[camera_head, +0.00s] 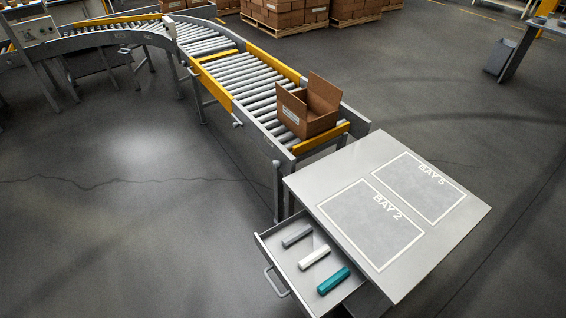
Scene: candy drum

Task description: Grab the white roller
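The white roller (314,257) lies in the open drawer (263,241) under the grey table. It is the middle one of three short bars there. A grey bar (297,236) lies on its upper left, and a teal bar (333,280) on its lower right. The three lie roughly parallel and apart from each other. Nothing covers the white roller. Neither of my grippers shows in the head view.
The table (303,183) has two marked areas, BAY 2 (370,222) and BAY 5 (418,187), both empty. A roller conveyor (240,78) ends at the table, with an open cardboard box (310,112) on it. The drawer handle (274,283) faces lower left, towards clear floor.

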